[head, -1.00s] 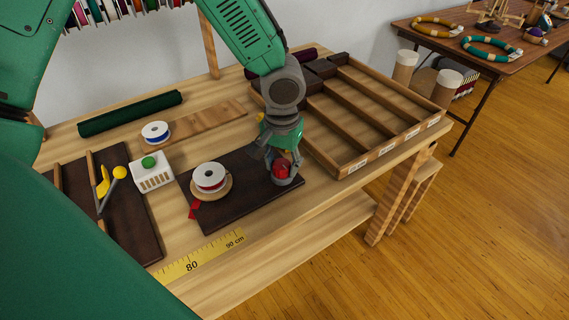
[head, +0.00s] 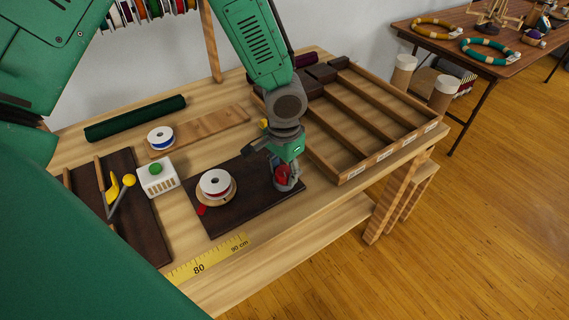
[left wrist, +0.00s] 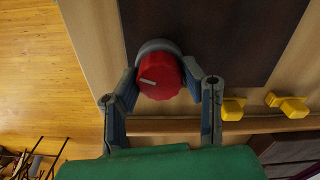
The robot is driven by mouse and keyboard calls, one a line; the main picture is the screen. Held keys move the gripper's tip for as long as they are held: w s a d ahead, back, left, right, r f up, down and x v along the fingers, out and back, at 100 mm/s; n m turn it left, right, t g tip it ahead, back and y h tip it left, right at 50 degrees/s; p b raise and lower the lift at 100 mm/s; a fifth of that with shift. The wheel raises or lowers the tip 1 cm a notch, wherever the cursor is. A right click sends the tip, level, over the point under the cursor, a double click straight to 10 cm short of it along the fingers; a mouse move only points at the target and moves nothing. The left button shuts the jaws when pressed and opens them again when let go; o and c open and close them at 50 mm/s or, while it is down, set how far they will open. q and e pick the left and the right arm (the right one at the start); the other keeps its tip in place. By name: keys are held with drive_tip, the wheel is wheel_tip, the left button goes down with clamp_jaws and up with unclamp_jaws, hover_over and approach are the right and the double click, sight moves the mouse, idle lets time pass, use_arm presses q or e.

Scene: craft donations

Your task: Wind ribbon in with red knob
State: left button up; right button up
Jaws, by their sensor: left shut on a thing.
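The red knob (head: 281,175) stands at the right end of a dark board (head: 240,215) on the workbench. My left gripper (head: 287,176) points down over it, shut around its sides. In the left wrist view the red knob (left wrist: 160,78), with a pale mark on its face, sits between my fingertips (left wrist: 160,72) on a grey base. A spool (head: 215,183) with red ribbon and white flanges lies on a round wooden disc on the same board. A short red ribbon end (head: 202,210) sticks out at its front left. My right gripper is out of view.
A wooden tray with long compartments (head: 376,92) stands close behind and right of my left gripper. A white box with a green button (head: 158,177), a blue spool (head: 160,137) and a dark green roll (head: 135,118) lie left. A yellow ruler (head: 207,262) runs along the front edge.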

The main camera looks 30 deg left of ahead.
use_arm(q)
drive_tip(key=shift+d+r+m+p, duration=0.1)
drive_tip(key=shift+r+m+p, duration=0.05)
drive_tip(key=shift+m+p, duration=0.75)
drive_tip(key=m+p, duration=0.2)
drive_tip(key=m, duration=0.1)
drive_tip(key=m+p, duration=0.3)
drive_tip(key=m, duration=0.2)
drive_tip(key=m+p, duration=0.3)
drive_tip(key=m, duration=0.2)
drive_tip(key=shift+m, duration=0.4)
drive_tip(key=m+p, duration=0.2)
drive_tip(key=m, duration=0.2)
drive_tip(key=shift+w+m, duration=0.1)
drive_tip(key=shift+m, duration=0.3)
drive_tip(key=o, duration=1.1)
drive_tip(key=shift+o, duration=0.2)
